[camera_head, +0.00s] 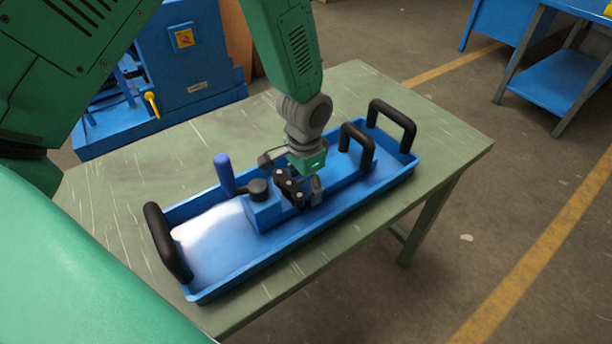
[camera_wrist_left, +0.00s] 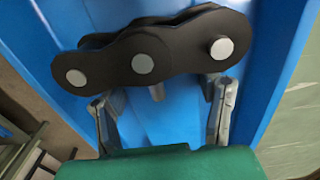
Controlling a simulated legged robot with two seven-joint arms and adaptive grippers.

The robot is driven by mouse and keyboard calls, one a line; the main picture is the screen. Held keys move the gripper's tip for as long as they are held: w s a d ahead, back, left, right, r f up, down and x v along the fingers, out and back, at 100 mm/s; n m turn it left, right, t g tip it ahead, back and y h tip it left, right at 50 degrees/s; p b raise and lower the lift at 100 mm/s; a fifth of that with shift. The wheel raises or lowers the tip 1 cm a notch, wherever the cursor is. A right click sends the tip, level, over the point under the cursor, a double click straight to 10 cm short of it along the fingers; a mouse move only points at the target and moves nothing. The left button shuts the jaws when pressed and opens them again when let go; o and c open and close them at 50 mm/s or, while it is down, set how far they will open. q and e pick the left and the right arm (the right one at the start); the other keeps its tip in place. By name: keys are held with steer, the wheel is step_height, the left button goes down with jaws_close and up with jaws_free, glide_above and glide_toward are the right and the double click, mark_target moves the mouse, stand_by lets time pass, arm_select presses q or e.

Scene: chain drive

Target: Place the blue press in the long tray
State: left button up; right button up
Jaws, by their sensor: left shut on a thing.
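The blue press (camera_head: 267,214) is a blue body with a black knob, an upright blue lever (camera_head: 224,174) and a black loop handle (camera_head: 358,147). It lies lengthwise inside the long blue tray (camera_head: 290,260). A short black chain piece (camera_wrist_left: 145,60) with silver pins sits across the press, and it also shows in the head view (camera_head: 288,187). My left gripper (camera_head: 293,177) comes down over the middle of the press. Its fingers (camera_wrist_left: 165,108) stand apart on either side of the blue body, beside the chain, which partly hides their tips. The right gripper is not in view.
The tray has a black loop handle at each end, near (camera_head: 165,243) and far (camera_head: 392,122). It stands on a worn green table (camera_head: 125,190) with bare room around it. A blue machine (camera_head: 190,60) stands behind, and a blue shelf (camera_head: 560,80) at the far right.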

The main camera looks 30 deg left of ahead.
mark_target(305, 185)
arm_select(q)
steer(key=shift+w+f, duration=0.1)
steer(key=o, duration=1.7)
steer(key=shift+a+f, duration=0.1)
step_height(305, 185, up, 12)
steer(key=p, duration=0.1)
